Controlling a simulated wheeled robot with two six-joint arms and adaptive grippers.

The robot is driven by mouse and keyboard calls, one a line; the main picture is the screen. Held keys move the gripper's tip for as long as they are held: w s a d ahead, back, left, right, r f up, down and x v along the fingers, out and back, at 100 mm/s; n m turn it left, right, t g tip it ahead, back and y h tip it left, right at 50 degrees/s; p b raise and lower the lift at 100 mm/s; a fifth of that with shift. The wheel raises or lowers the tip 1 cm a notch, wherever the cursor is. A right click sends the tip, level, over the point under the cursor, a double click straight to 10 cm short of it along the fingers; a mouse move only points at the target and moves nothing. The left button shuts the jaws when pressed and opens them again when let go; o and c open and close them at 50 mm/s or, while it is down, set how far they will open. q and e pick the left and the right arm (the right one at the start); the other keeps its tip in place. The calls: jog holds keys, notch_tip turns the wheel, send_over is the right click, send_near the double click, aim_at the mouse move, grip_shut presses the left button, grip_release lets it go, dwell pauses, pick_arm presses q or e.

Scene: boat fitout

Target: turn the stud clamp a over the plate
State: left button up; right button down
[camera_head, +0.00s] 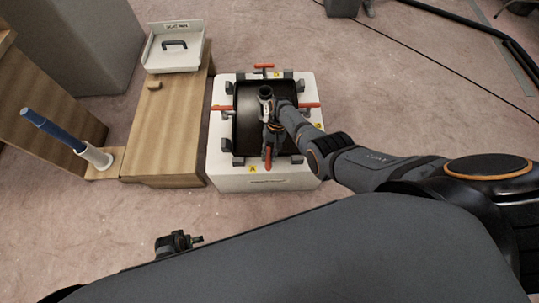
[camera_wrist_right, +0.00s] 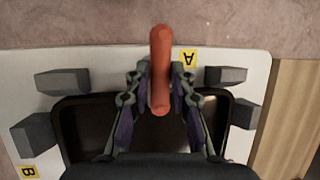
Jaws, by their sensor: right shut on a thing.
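The white box (camera_head: 217,165) holds a dark plate (camera_head: 246,105) in its top, partly covered by my right arm. Stud clamp a has a red handle (camera_head: 267,156) at the box's near side; in the right wrist view the handle (camera_wrist_right: 160,70) stands beside the yellow label A (camera_wrist_right: 189,58). It lies lengthwise across the near rim, one end toward the dark opening. My right gripper (camera_head: 268,146) is shut on this handle, with a finger on each side in the wrist view (camera_wrist_right: 160,88). A small dark part at lower left may be my left gripper (camera_head: 175,243); its jaws are unclear.
Red clamp handles sit at the box's far (camera_head: 263,67), left (camera_head: 221,108) and right (camera_head: 308,105) sides. Grey blocks (camera_wrist_right: 62,80) surround the opening. A wooden bench (camera_head: 165,125) with a white tray (camera_head: 174,55) stands left, near a blue-handled tool (camera_head: 55,132).

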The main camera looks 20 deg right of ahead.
jog(key=shift+w+a, duration=0.1)
dwell(0.4)
jog(key=c, duration=1.2)
grip_release()
jog(key=shift+o, duration=0.2)
jog(key=shift+r, duration=0.1)
jog(key=v, duration=1.1)
jog(key=shift+r, duration=0.4)
jog(key=shift+w, duration=0.1)
